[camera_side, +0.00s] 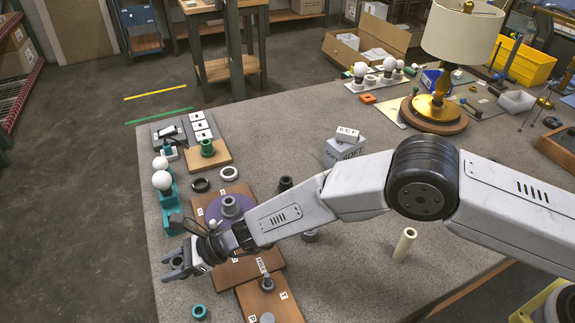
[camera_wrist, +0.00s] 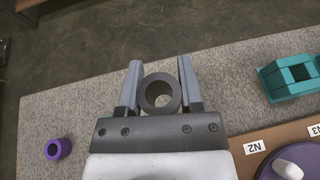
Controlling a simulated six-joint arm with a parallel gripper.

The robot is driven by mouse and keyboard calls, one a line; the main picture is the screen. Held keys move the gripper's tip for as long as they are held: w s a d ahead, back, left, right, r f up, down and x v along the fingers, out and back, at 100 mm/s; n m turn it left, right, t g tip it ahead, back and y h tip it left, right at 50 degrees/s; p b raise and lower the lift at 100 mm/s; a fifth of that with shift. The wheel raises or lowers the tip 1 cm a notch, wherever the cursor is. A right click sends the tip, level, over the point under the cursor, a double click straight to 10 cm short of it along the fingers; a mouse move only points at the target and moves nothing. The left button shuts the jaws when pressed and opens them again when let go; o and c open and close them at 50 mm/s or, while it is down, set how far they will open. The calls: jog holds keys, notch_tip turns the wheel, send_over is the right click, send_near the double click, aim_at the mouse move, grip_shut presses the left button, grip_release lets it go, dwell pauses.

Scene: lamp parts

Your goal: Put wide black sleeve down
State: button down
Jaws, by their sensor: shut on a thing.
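My gripper (camera_wrist: 160,85) is shut on the wide black sleeve (camera_wrist: 160,83), a short dark grey tube with a round hole, held between its two fingers. In the wrist view the hole faces the camera. In the side view my gripper (camera_side: 177,263) is near the left edge of the table, left of the wooden boards, with the sleeve small and dark between the fingers. I cannot tell whether the sleeve touches the table (camera_side: 395,285).
In the wrist view a purple ring (camera_wrist: 58,149) lies at lower left and a teal holder (camera_wrist: 292,78) stands at right. A board labelled N2 (camera_wrist: 255,148) is at lower right. The table's edge is close.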

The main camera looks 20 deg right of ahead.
aim_at(179, 282)
jog(key=shift+f, duration=0.1)
jog(key=shift+w+a+f, duration=0.25)
jog(key=shift+f, duration=1.6)
jog(key=shift+f, duration=0.15)
jog(key=shift+c, duration=1.2)
grip_release()
jog(key=shift+v, duration=6.05)
